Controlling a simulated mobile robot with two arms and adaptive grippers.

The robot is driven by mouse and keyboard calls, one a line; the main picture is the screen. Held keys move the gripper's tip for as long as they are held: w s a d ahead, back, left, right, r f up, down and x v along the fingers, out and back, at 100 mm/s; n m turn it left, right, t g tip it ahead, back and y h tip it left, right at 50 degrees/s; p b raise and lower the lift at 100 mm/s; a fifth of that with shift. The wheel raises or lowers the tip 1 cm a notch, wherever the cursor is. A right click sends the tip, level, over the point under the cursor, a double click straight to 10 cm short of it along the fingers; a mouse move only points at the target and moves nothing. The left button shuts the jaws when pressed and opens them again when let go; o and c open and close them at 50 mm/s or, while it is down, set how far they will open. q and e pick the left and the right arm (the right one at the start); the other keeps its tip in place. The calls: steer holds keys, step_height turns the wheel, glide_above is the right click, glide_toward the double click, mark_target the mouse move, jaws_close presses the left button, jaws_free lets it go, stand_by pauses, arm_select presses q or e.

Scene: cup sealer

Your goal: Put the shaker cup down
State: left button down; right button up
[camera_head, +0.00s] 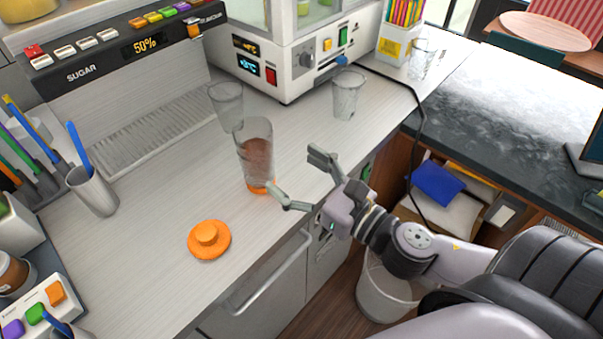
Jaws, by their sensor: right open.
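The shaker cup (256,152) stands upright on the counter (165,220) in the head view. It is clear, with brown liquid inside and an orange base. An orange lid (208,240) with a round knob lies on the counter in front of it, to the left. My right gripper (303,178) is open and empty, to the right of the cup near the counter's front edge. One fingertip is close to the cup's base; I cannot tell whether it touches. My left gripper is not in view.
Clear empty cups stand behind the shaker (226,103) and by the white dispenser (347,94). A grey holder with a blue stick (93,190) stands at left. A sugar machine (130,50) is at the back. The counter left of the lid is mostly free.

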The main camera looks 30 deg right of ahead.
steer(key=shift+s+d, duration=0.15)
steer(key=shift+s, duration=0.35)
